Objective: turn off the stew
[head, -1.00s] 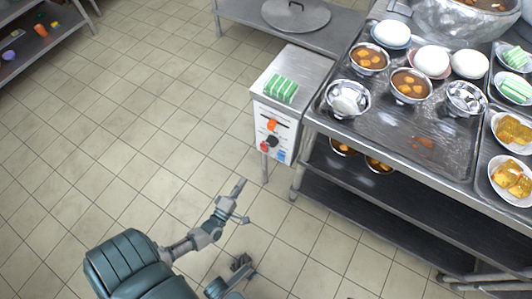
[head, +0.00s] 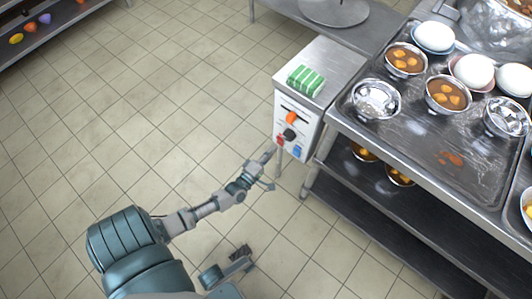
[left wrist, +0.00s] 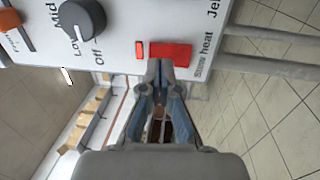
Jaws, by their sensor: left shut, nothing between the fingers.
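A control box (head: 310,90) with a white front panel stands left of the tray table. Its panel bears an orange slider (head: 292,118), a black knob (head: 289,134), a red switch (head: 280,141) and a blue part (head: 297,152). In the left wrist view the knob (left wrist: 82,20) has "Off", "Low" and "Mid" marks beside it; its exact setting is unclear. My left gripper (head: 271,148) is shut and empty, its tips at the panel's lower part. In the left wrist view its fingertips (left wrist: 160,68) lie just before the red switch (left wrist: 170,54), covering part of its edge; contact cannot be told.
A green-striped block (head: 306,80) lies on the box top. To the right, a metal table carries a tray (head: 420,150) with bowls of stew and white buns. A steel counter with a round lid (head: 335,10) is behind.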

